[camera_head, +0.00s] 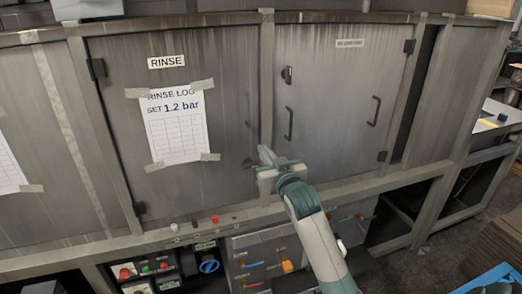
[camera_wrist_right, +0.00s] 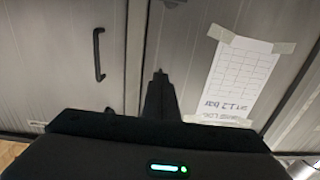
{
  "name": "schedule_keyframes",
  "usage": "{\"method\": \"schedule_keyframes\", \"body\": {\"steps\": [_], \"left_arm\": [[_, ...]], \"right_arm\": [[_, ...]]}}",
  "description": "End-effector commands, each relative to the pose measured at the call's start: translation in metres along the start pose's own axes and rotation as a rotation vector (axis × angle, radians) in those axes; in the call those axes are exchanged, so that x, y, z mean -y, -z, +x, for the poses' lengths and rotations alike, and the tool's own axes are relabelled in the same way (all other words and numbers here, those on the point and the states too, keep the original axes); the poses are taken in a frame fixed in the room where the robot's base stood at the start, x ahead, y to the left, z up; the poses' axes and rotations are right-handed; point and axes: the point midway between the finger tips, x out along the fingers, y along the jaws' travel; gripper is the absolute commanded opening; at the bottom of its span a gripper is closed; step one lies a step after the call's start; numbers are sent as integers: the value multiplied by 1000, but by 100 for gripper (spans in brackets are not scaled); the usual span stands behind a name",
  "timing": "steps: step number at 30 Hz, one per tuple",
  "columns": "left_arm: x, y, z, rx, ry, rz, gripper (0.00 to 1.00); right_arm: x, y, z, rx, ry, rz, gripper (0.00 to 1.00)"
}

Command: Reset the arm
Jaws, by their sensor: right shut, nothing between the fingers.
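My right gripper (camera_head: 266,158) is in front of the grey metal cabinet, near the post between its two doors. In the right wrist view its fingers (camera_wrist_right: 159,80) are together with nothing between them, pointing at the cabinet front. My white and teal right arm comes up from the bottom of the head view. My left gripper and arm are not in view.
The left cabinet door (camera_head: 235,100) carries a RINSE label and a taped rinse log (camera_head: 176,125). The right door (camera_head: 340,85) has dark handles. Below are a ledge with buttons (camera_head: 215,219) and panels with coloured hoses.

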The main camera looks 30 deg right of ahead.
Motion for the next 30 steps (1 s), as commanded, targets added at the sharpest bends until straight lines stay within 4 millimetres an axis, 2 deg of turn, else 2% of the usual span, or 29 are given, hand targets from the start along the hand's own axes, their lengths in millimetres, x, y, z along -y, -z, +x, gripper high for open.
{"method": "schedule_keyframes", "body": {"steps": [6, 23, 26, 30], "left_arm": [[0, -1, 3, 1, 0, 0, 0], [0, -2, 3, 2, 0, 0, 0], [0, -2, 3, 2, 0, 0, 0], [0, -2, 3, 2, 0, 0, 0]], "right_arm": [[1, 0, -12, -1, 1, 0, 0], [0, 0, -12, 0, 0, 0, 0], [1, -6, -11, 10, 1, -1, 0], [3, -34, -6, 53, 5, -6, 0]]}}
